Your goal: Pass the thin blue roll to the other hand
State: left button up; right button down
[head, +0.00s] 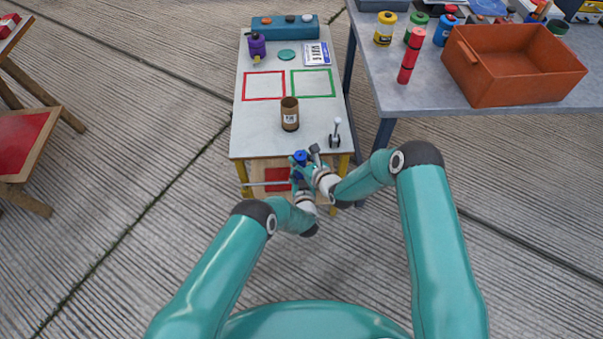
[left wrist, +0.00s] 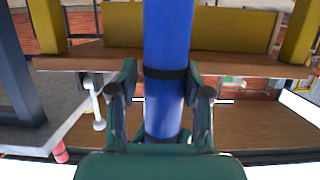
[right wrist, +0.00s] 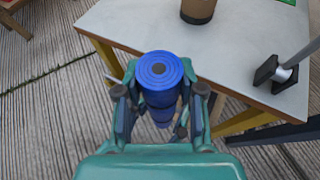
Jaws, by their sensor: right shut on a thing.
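The thin blue roll (head: 300,158) is held upright just off the near edge of the small table. It has dark bands in the left wrist view (left wrist: 168,40), and its round end faces the camera in the right wrist view (right wrist: 159,71). My right gripper (head: 307,166) is shut on the roll; its fingers (right wrist: 160,103) lie on both sides of it. My left gripper (head: 298,182) is lower down, with its fingers (left wrist: 163,85) on either side of the roll. A small gap shows at its left finger, so it looks open around the roll.
The small table (head: 264,129) carries a brown jar (head: 290,114), a lever (head: 335,133), red and green frames and a purple bottle (head: 257,45). A larger table at right holds an orange crate (head: 500,82) and several canisters.

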pick_arm(q)
jog(key=c, duration=0.5)
jog(key=shift+d, duration=0.1)
grip_shut()
pick_arm(e)
jog(key=c, duration=1.2)
grip_release()
jog(key=o, duration=0.6)
